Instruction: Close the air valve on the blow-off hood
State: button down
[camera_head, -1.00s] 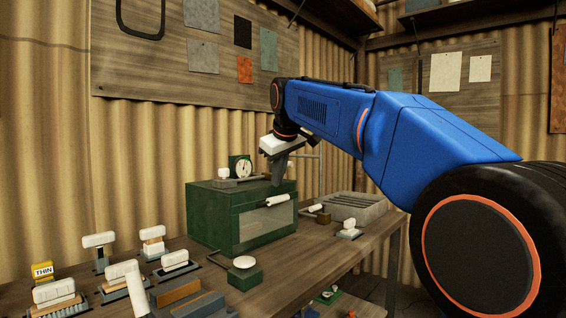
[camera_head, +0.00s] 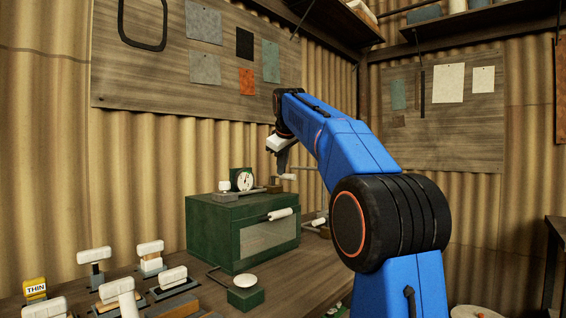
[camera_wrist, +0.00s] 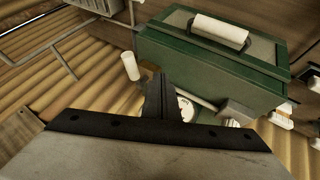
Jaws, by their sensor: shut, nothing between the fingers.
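The blow-off hood (camera_head: 212,221) is a green box with a front window and white bar handle (camera_head: 280,214); it also shows in the wrist view (camera_wrist: 160,48). The valve's brown block (camera_head: 275,189) sits on its top right, with a white lever grip (camera_head: 287,177) pointing right. That grip also shows in the wrist view (camera_wrist: 131,66), just left of my fingers. My gripper (camera_head: 280,172) is shut and empty, close above the valve. In the wrist view the fingertips (camera_wrist: 160,78) hide the valve block. I cannot tell whether they touch the lever.
A dial gauge (camera_head: 242,180) and white knob (camera_head: 225,185) stand on the hood, with a thin pipe toward the valve. A round white button (camera_head: 245,281) on a green base is in front. Several white-handled tools and a yellow THIN tag (camera_head: 35,289) are at left.

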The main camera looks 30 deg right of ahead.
jog(key=w+d+f, duration=0.1)
jog(key=w, duration=0.1)
jog(key=w+d+f, duration=0.2)
jog(key=shift+f, duration=0.3)
jog(key=shift+w+d+r, duration=0.25)
jog(key=shift+w+d, duration=0.25)
jog(key=shift+d, duration=0.25)
jog(key=shift+d, duration=0.1)
